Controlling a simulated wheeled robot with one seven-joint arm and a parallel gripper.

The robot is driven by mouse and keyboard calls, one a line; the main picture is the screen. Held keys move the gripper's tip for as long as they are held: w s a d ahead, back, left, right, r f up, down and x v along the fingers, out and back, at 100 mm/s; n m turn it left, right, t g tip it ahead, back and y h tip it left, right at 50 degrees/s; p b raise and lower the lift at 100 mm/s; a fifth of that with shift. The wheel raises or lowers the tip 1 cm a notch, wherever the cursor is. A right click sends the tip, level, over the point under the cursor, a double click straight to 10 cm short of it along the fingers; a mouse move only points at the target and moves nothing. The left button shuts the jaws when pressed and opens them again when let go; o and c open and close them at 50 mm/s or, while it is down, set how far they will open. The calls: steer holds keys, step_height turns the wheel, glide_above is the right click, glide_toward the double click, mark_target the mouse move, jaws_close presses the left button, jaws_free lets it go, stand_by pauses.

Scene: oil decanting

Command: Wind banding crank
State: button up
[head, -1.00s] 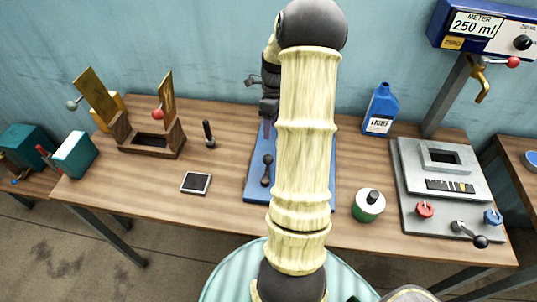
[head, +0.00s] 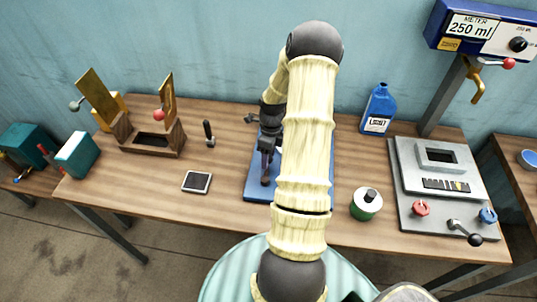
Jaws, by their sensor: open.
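A blue base plate (head: 256,188) lies on the middle of the table, largely hidden behind my arm. A small dark crank handle with a rounded end (head: 265,181) shows on its left part; I cannot be sure that it is the banding crank. My gripper (head: 267,168) is open and points down over this handle, overlapping its upper part in the picture. I cannot tell whether the fingers touch it or are around it.
A flat dark-screened device (head: 197,182) and a black upright handle (head: 209,134) stand left of the plate. A green-and-white container (head: 366,204), a blue bottle (head: 379,110) and a grey panel with knobs and a black-knobbed lever (head: 410,200) are to the right.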

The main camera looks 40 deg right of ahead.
steer(key=shift+c, duration=0.3)
steer(key=shift+w, duration=0.1)
jaws_close()
